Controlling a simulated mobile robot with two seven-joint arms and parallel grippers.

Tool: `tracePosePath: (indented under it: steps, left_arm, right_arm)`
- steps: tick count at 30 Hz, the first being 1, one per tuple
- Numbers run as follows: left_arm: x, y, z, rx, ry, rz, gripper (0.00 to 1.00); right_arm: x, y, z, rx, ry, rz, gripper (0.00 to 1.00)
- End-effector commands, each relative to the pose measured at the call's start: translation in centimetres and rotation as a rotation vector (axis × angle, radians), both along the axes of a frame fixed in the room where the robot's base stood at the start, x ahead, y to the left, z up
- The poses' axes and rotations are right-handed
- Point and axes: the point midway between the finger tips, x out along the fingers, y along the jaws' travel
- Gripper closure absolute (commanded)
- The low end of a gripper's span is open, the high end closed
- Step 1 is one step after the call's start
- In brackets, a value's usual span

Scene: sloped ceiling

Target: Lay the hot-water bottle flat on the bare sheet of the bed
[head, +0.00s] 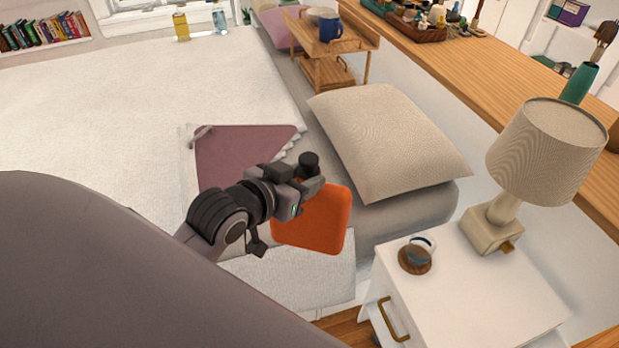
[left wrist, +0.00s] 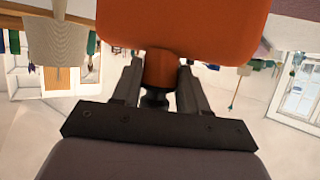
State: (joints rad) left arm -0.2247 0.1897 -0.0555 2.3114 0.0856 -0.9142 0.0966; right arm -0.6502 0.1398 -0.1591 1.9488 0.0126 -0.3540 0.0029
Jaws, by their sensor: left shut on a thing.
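The orange hot-water bottle (head: 318,222) hangs from my left gripper (head: 302,184) in the head view, its body below the fingers. In the left wrist view the fingers (left wrist: 160,80) are shut on its orange neck, and its wide body (left wrist: 185,22) fills the top. It looks held up in the air, not lying down; its height is hard to tell. Behind it, the bed has a large white textured surface (head: 110,90) and a mauve patch (head: 235,150) with a white edge. I cannot tell which part is bare sheet. My right gripper is not in view.
A beige pillow (head: 385,140) lies right of the bottle. A white nightstand (head: 480,295) at the lower right holds a lamp (head: 548,150) and a small glass pot (head: 420,250). A wooden tray table (head: 350,40) with a blue mug (head: 330,28) stands farther back.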

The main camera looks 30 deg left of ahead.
Motion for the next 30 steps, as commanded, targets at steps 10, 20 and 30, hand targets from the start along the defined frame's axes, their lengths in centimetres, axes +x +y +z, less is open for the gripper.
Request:
tracePosePath:
  steps: [10,20,30]
  left_arm:
    - [1.3,4.9,-0.1,0.004,-0.004,-0.072,0.88]
    - [2.2,10.0,1.9,-0.005,-0.021,-0.136,0.88]
    - [2.3,11.5,3.1,-0.011,-0.031,-0.161,0.88]
  right_arm:
    - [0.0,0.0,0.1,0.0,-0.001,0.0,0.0]
    - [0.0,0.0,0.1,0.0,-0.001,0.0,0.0]
    - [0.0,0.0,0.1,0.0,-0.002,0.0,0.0]
